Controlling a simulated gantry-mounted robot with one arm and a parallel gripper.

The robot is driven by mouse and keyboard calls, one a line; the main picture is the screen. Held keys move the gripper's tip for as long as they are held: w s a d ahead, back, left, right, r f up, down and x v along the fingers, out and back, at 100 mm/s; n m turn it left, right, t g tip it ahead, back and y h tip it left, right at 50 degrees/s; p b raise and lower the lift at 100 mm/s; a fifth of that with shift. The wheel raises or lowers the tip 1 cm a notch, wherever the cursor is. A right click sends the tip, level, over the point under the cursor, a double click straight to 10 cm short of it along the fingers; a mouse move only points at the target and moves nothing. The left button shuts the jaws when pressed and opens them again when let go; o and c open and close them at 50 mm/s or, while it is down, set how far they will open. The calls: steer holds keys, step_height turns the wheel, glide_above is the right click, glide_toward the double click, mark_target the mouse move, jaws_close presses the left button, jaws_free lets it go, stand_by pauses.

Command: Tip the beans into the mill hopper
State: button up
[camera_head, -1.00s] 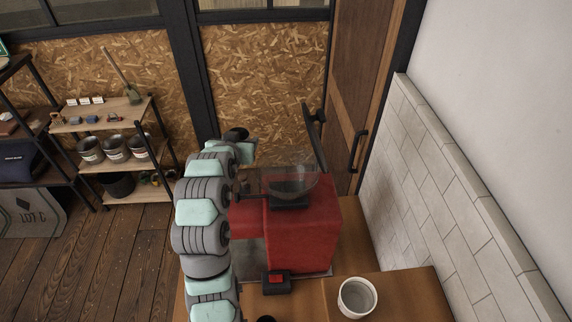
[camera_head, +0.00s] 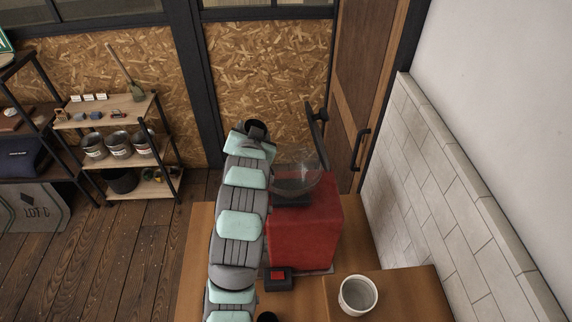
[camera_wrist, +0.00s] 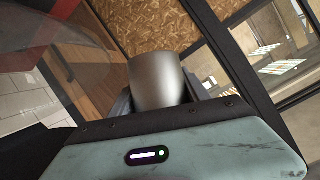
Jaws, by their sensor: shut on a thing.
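The mill (camera_head: 305,235) is a red block on the wooden counter, with a clear hopper (camera_head: 296,178) on top and a dark lid standing open behind it. In the wrist view the clear hopper (camera_wrist: 45,40) fills the upper left. My gripper (camera_wrist: 160,98) is shut on a smooth metal cup (camera_wrist: 156,75). The cup's mouth and contents are hidden, and no beans are seen. In the head view my gripper (camera_head: 256,130) is at the far end of my arm, left of and behind the hopper, apart from it; the cup cannot be made out clearly there.
A white cup (camera_head: 358,295) stands on the counter (camera_head: 405,290) at front right. A tiled wall (camera_head: 440,200) bounds the right side and a wooden door (camera_head: 365,90) is behind. Shelves with several tins (camera_head: 118,145) stand at the left, away from the mill.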

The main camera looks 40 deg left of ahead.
mark_target(266, 133)
steer(key=shift+w+d+r+m+y, duration=0.2)
steer(key=shift+d+m+y, duration=0.1)
steer(key=shift+d+y, duration=0.1)
steer(key=shift+d+f+b, duration=0.15)
steer(key=shift+f+b, duration=0.15)
steer(key=shift+b, duration=0.1)
steer(key=shift+w+d+f+m+y+b, duration=0.15)
steer(key=shift+d+m+y+b, duration=0.15)
steer(key=shift+m, duration=0.2)
steer(key=shift+d+r+m+y+b, duration=0.2)
steer(key=shift+r+m+y+b, duration=0.1)
steer(key=shift+r+m+y, duration=0.3)
steer(key=shift+f+m+b, duration=0.4)
steer(key=shift+b, duration=0.05)
steer(key=shift+f+m+t+y+b, duration=0.1)
steer(key=shift+m+t+y+b, duration=0.2)
steer(key=shift+m+y, duration=0.1)
steer(key=shift+w+d+r+m+t+y+b, duration=0.15)
steer(key=shift+r+m+t+y+b, duration=0.5)
steer(key=shift+m, duration=0.65)
steer(key=shift+w+d+r+m+y+b, duration=0.2)
steer(key=shift+d+r+m+y+b, duration=0.15)
steer(key=shift+d+r+m+b, duration=0.25)
steer(key=shift+d+r, duration=0.1)
